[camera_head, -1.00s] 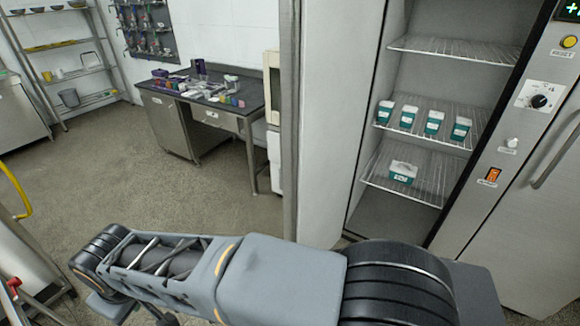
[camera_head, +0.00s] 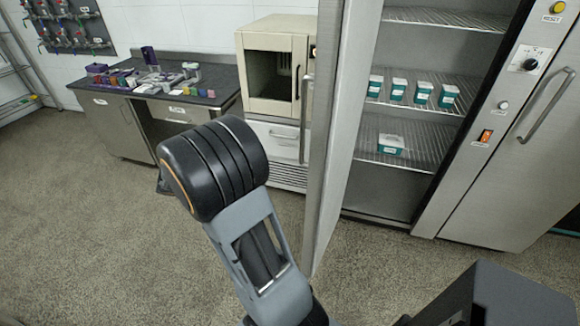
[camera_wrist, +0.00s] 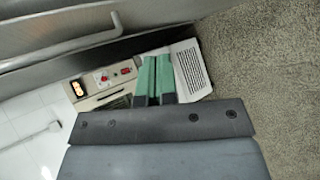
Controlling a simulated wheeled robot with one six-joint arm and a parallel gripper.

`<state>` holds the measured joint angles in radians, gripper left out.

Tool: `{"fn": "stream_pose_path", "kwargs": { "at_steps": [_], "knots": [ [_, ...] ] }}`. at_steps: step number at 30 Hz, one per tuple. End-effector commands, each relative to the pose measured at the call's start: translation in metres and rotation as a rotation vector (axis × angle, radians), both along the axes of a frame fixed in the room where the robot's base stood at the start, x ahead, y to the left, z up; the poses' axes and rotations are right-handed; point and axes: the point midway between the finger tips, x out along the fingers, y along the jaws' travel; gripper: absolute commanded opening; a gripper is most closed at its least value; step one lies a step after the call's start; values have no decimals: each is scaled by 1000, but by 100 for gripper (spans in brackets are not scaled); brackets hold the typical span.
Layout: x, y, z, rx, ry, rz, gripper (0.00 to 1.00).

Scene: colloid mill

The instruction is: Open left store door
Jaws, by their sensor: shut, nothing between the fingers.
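The left store door (camera_head: 345,130) stands open in the head view, seen nearly edge-on with its inner face toward the cabinet. Its bar handle (camera_head: 304,118) shows on the outer side, left of the edge. A steel panel with a bar handle (camera_wrist: 85,47), apparently this door's outer face, fills the upper left of the wrist view. My gripper (camera_wrist: 156,62) has green fingers, shut and empty, beside that panel and apart from the handle. My gripper is hidden in the head view, where only my arm shows.
The store's wire shelves (camera_head: 440,90) hold several teal-and-white boxes (camera_head: 397,90). A closed steel door with a handle (camera_head: 550,105) is at the right. A beige oven (camera_head: 275,65) and a cluttered dark bench (camera_head: 215,98) stand behind my arm. The floor (camera_head: 90,230) at left is clear.

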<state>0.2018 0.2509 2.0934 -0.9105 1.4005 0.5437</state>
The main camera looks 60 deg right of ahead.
Motion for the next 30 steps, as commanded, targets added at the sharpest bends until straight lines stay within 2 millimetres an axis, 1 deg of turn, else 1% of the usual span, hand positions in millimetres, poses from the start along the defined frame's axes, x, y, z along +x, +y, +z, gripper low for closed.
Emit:
{"fn": "stream_pose_path", "kwargs": {
  "at_steps": [1, 3, 6, 9, 12, 15, 20, 23, 30],
  "knots": [
    [6, -20, -12, -91, 58, -16, 0],
    [16, -43, -20, -225, 114, -20, 0],
    [29, -69, -32, -390, 169, -5, 0],
    [40, -86, -44, -519, 201, 22, 0],
    [48, -97, -54, -609, 215, 49, 0],
    [53, -104, -60, -665, 221, 70, 0],
    [51, -117, -61, -700, 225, 82, 0],
    [44, -130, -58, -700, 225, 82, 0],
    [24, -171, -51, -700, 225, 82, 0]
  ]
}}
